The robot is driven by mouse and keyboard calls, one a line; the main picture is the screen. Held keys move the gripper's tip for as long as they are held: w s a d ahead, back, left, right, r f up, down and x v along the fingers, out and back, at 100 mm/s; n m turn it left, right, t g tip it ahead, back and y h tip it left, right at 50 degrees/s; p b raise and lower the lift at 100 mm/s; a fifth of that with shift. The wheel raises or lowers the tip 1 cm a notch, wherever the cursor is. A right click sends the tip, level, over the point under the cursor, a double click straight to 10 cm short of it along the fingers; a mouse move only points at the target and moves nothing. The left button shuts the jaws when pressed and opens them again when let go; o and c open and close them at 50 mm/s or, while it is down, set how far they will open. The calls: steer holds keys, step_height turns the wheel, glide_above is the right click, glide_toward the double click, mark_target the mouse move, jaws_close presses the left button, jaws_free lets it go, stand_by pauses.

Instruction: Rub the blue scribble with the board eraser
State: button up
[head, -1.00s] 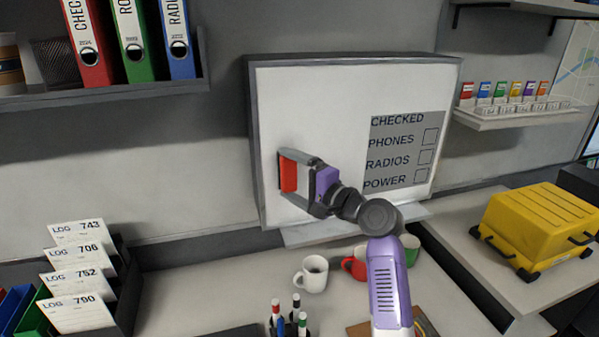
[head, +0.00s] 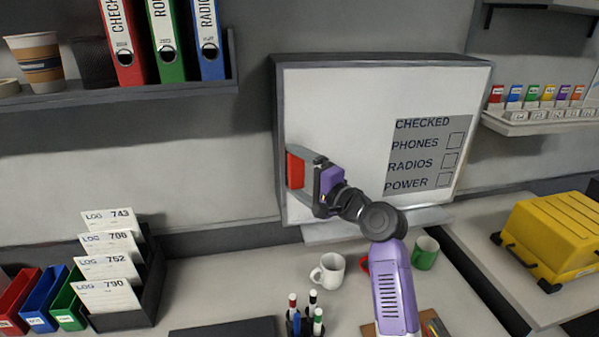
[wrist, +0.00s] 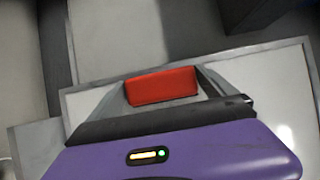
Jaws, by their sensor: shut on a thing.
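The board eraser (head: 295,171) shows a red face between the jaws of my gripper (head: 298,170). My gripper is shut on it, at the left part of the whiteboard (head: 340,105). In the wrist view the red eraser (wrist: 162,87) lies between the two grey fingers, in front of the white board surface (wrist: 265,85). I cannot tell whether the eraser touches the board. No blue scribble shows on the visible board; my gripper and arm hide part of its lower left.
A printed grey checklist panel (head: 430,155) is on the board's right side. Below stand a white mug (head: 328,271), a green mug (head: 425,254) and a pen holder with several markers (head: 305,318). A binder shelf (head: 150,97) hangs at upper left. A yellow case (head: 555,235) is at right.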

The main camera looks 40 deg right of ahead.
steer(key=shift+s+d, duration=0.4)
steer(key=shift+d, duration=0.25)
glide_toward(352, 159)
steer(key=shift+w+d, duration=0.25)
steer(key=shift+w, duration=0.65)
steer(key=shift+w+d, duration=0.2)
steer(key=shift+w, duration=0.7)
steer(key=shift+w+d, duration=0.25)
steer(key=shift+w, duration=0.65)
steer(key=shift+w, duration=0.1)
steer(key=shift+w+a, duration=0.3)
steer(key=shift+a, duration=0.2)
steer(key=shift+w+a+p, duration=0.75)
steer(key=shift+w+a, duration=0.85)
steer(key=shift+a, duration=0.75)
steer(key=shift+w+a+p, duration=0.7)
steer(key=shift+w+a, duration=0.85)
steer(key=shift+a, duration=0.8)
steer(key=shift+w+a+p, duration=0.75)
steer(key=shift+w+a, duration=0.85)
steer(key=shift+a, duration=0.7)
